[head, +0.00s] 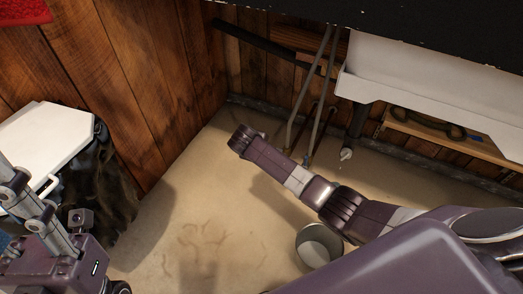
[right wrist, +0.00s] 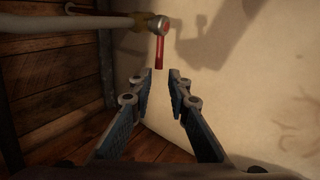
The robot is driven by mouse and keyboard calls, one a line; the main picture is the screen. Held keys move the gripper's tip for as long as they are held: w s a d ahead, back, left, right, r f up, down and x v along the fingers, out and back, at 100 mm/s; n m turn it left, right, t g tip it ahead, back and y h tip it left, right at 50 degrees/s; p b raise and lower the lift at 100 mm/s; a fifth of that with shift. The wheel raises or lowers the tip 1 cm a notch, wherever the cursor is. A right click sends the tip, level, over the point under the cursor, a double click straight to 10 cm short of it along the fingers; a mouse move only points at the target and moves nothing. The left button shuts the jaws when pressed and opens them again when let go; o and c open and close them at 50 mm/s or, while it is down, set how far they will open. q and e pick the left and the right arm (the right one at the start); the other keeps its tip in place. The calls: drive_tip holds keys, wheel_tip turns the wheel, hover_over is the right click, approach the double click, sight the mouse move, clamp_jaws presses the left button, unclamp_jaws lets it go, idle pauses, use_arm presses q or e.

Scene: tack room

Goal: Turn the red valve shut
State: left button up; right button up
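The red valve (right wrist: 160,48) shows in the right wrist view as a short red lever with a round red-centred hub, at the end of a pale pipe (right wrist: 90,24). The lever points down in that picture, and its free end is in line with the gap between my right fingertips. My right gripper (right wrist: 160,73) is open, with nothing between its fingers. I cannot tell how far the lever lies beyond the tips. In the head view my right arm reaches towards the pipes, and I cannot make out the red valve there. My left gripper (head: 28,208) is only partly in view at the lower left.
A white basin (head: 420,82) hangs at the upper right, with grey pipes (head: 318,90) beside it. A wooden shelf (head: 440,135) with dark items is at right. Plank walls (head: 130,80) meet in the corner. A white-topped container (head: 45,140) stands at left.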

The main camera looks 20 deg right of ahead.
drive_tip(key=shift+v, duration=1.5)
